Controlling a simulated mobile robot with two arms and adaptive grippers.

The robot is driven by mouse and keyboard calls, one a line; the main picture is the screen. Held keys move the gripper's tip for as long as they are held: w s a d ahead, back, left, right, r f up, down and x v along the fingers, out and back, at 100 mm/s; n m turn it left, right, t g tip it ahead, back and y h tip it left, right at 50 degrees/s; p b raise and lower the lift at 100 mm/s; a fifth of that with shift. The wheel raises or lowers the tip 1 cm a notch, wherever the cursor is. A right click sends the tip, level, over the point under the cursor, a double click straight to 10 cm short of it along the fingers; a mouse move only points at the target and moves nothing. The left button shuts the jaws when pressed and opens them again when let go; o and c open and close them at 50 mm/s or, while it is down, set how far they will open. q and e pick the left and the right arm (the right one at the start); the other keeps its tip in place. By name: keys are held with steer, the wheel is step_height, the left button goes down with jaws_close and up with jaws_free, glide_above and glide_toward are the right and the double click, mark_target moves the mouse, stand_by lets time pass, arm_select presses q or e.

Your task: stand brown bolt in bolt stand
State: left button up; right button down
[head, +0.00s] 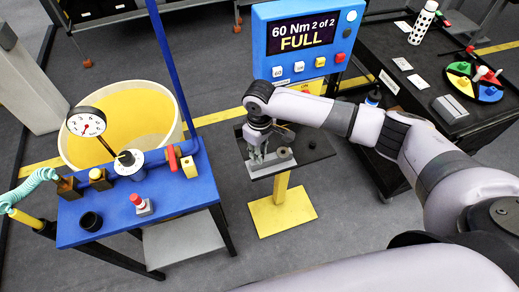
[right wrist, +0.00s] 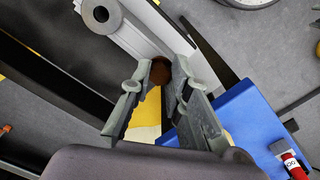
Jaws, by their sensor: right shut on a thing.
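My right gripper (head: 258,158) is above a small black-topped stand with a light grey plate (head: 270,163). In the right wrist view its two fingers (right wrist: 160,88) are closed around the brown bolt (right wrist: 160,70), which shows as a dark brown round end between them. A grey round piece with a hole (head: 284,153) is on the plate just right of the gripper; it also shows in the right wrist view (right wrist: 101,14). I cannot tell whether the bolt touches the plate or a hole. The bolt is hidden in the head view. My left gripper is out of view.
A blue table (head: 150,205) with a gauge (head: 86,122) and a red button (head: 137,200) stands left. A yellow tub (head: 125,115) is behind it. A blue display (head: 305,38) reads "60 Nm 2 of 2 FULL". A black table (head: 420,70) stands right.

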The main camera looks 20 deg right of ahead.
steer(key=shift+f+b, duration=0.35)
steer(key=shift+f, duration=0.5)
steer(key=c, duration=1.4)
jaws_free()
steer(key=shift+c, duration=0.2)
step_height(320, 180, up, 12)
